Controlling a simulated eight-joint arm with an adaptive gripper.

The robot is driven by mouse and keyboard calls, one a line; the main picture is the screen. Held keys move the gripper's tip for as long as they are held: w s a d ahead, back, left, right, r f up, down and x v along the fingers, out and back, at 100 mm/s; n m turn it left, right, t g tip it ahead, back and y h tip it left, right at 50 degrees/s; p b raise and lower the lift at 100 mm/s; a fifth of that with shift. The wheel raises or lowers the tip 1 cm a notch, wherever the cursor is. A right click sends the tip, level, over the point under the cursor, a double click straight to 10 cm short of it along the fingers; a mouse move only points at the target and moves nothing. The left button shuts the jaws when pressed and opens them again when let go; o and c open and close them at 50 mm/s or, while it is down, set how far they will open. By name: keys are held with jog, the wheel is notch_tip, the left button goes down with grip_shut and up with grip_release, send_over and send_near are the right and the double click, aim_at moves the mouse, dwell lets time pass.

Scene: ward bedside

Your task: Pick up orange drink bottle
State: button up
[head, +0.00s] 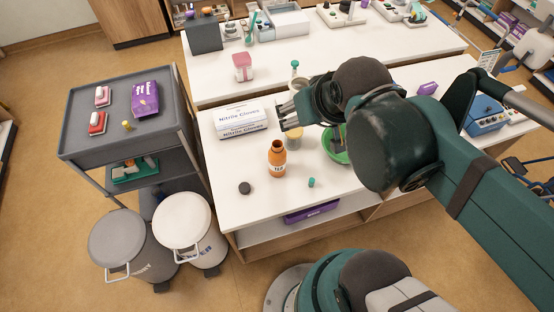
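The orange drink bottle (277,161) stands upright on the white table, left of centre, with a pale label and an open-looking dark top. My gripper (284,112) is above and behind the bottle in the picture, close to the glove boxes, and apart from the bottle. Its grey fingers point left. They are small and partly overlapped in this view, so I cannot tell how far apart they are. My green arm reaches in from the right and hides part of the table.
Nitrile glove boxes (241,122) lie behind the bottle. A yellowish jar (295,138) and a green bowl (337,156) are right of it. A dark lid (244,188) and small teal item (311,182) lie in front. A grey cart (78,136) stands left.

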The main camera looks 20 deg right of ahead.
notch_tip(320, 180, up, 5)
jog(key=n+h+b, duration=1.1)
jog(key=n+b, duration=0.5)
jog(key=n, duration=0.9)
send_over(273, 163)
jog(key=s+a, duration=0.2)
jog(key=a, duration=0.2)
jog(key=shift+t, duration=0.4)
jog(key=f, duration=3.3)
jog(key=shift+s+d, duration=0.2)
